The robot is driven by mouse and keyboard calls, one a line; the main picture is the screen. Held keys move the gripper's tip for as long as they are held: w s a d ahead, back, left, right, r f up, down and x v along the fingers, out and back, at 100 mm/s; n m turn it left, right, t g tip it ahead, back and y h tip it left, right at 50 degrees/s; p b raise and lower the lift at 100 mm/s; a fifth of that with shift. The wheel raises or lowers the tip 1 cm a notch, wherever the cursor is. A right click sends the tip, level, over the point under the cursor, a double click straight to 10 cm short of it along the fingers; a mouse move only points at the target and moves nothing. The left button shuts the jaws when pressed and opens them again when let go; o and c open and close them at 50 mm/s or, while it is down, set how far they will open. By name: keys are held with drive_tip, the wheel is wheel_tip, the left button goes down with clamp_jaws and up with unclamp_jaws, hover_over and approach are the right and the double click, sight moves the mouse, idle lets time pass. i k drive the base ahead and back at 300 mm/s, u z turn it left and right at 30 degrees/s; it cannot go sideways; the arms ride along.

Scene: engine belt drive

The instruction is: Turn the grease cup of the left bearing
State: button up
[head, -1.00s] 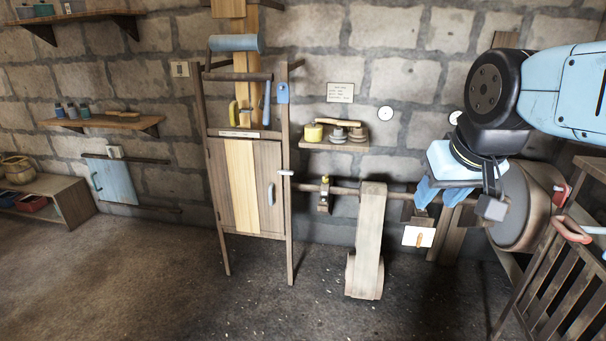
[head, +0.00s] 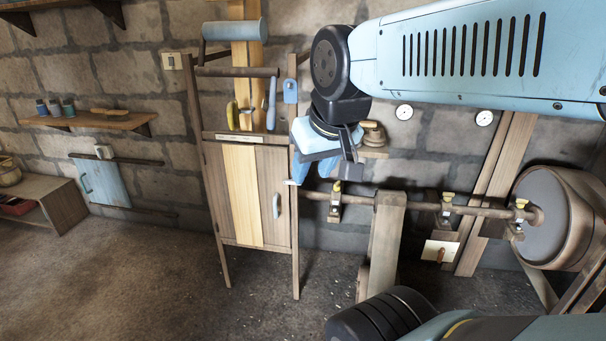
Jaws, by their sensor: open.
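The left bearing (head: 335,210) sits on the line shaft (head: 365,198), just right of the wooden cabinet. Its small brass grease cup (head: 337,187) stands upright on top. My gripper (head: 314,178) is open, with its blue fingers pointing down. In the picture it is just left of the cup and slightly above it, overlapping the left end of the shaft. I see nothing between the fingers. I cannot tell the depth gap between the fingers and the cup.
A middle bearing (head: 446,212) and a right bearing (head: 518,217) have similar brass cups. The wooden cabinet (head: 273,180) is close on the left.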

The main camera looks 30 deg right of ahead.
sight(336, 187)
drive_tip(key=z, duration=0.3)
drive_tip(key=i, duration=0.85)
drive_tip(key=z, duration=0.8)
drive_tip(key=k, duration=0.85)
drive_tip(key=z, duration=0.2)
drive_tip(key=i, duration=0.9)
drive_tip(key=u, duration=0.1)
